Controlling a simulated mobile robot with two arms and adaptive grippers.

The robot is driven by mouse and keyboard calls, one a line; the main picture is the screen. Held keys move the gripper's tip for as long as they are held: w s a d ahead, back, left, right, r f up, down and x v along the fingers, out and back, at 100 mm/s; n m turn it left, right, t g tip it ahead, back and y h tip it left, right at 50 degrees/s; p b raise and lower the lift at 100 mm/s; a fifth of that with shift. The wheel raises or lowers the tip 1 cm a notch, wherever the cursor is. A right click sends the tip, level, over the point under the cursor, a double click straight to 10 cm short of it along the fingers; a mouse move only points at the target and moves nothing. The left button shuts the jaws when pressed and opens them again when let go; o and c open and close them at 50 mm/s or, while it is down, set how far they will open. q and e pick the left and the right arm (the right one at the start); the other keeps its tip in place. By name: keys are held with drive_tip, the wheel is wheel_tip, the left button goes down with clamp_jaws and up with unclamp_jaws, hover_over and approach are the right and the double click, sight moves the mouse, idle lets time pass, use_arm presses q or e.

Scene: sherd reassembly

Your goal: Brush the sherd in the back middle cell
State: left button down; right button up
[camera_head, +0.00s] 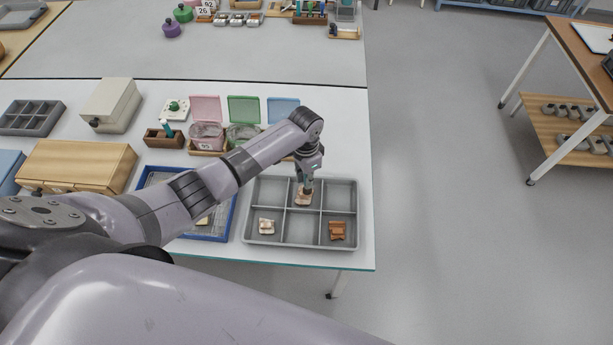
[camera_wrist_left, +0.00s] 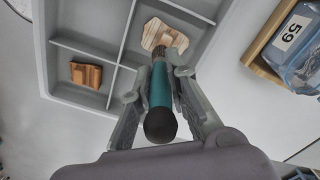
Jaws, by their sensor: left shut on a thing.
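A grey divided tray (camera_head: 248,222) lies near the table's front right edge. A pale tan sherd (camera_head: 302,200) lies in its back middle cell; the left wrist view shows it too (camera_wrist_left: 152,30). My left gripper (camera_head: 307,181) is above that cell, shut on a brush with a teal handle (camera_wrist_left: 160,90) and a dark rounded end. The bristles (camera_wrist_left: 159,53) point down at the sherd and appear to touch it, though exact contact is hard to tell. My right gripper is out of view.
A cream sherd (camera_head: 266,226) lies in the front left cell and a red-brown one (camera_head: 338,231) in the front right cell. A blue-rimmed tray (camera_head: 231,222) stands left of the grey tray. Lidded boxes, including a pink one (camera_head: 206,108), stand behind.

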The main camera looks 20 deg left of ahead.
use_arm(q)
drive_tip(key=shift+f, duration=0.35)
